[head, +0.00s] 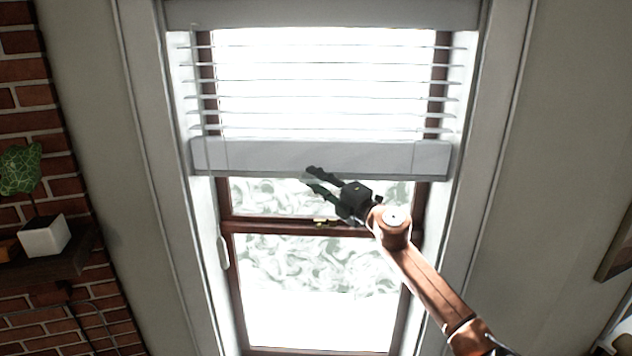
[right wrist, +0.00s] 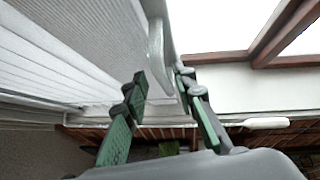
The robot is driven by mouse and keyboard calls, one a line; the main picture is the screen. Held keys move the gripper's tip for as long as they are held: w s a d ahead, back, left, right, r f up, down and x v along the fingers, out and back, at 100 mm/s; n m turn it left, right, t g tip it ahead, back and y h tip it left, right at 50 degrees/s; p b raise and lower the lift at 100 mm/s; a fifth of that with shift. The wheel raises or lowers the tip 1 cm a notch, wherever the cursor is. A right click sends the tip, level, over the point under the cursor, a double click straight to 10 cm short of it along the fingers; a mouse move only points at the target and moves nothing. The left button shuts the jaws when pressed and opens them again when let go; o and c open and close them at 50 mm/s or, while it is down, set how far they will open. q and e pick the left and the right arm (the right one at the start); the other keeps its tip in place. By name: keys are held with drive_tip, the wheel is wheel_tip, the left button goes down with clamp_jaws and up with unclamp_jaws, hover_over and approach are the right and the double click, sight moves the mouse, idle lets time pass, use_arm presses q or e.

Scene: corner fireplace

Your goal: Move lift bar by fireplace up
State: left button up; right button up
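The lift bar (head: 265,157) is the wide white bottom rail of a window blind, hanging level across the upper part of the window. My left gripper is not in view.
Several thin slats (head: 320,82) hang spread above the bar. Below it is the brown window frame (head: 290,228) with patterned glass. At left, a brick fireplace wall (head: 30,95) carries a shelf with a plant in a white pot (head: 45,236). A framed picture (head: 616,247) hangs at right.

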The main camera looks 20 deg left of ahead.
drive_tip(key=shift+f, duration=0.1)
drive_tip(key=shift+d, duration=0.15)
drive_tip(key=shift+s+d+f, duration=0.1)
drive_tip(key=shift+s+d, duration=0.1)
drive_tip(key=shift+d, duration=0.25)
drive_tip(key=v, duration=1.1)
drive_tip(key=shift+s+a, duration=0.1)
drive_tip(key=shift+a, duration=0.05)
